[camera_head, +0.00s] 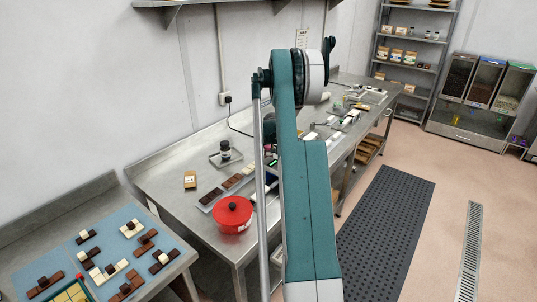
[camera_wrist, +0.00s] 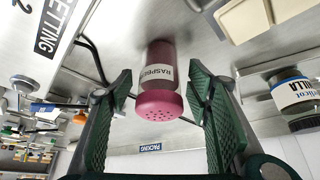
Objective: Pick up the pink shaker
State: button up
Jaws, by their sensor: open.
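The pink shaker (camera_wrist: 159,85) shows in the wrist view, near the middle. It has a pink perforated cap, a clear body with dark pink contents and a white label that begins "RASPB". My gripper (camera_wrist: 160,97) is open, with one green ridged finger on each side of the shaker. The cap lies between the fingers, and I see a gap on both sides. I cannot make out the shaker in the head view, where my arm covers part of the bench.
A jar labelled as vanilla (camera_wrist: 293,98) stands to the right of my gripper in the wrist view. Pale blocks (camera_wrist: 245,20) lie near the top. In the head view, a red lidded pot (camera_head: 232,214) and chocolate moulds stand on the steel bench (camera_head: 165,180).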

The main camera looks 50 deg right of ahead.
jog(key=shift+c, duration=0.3)
jog(key=c, duration=1)
jog(key=shift+r, duration=5)
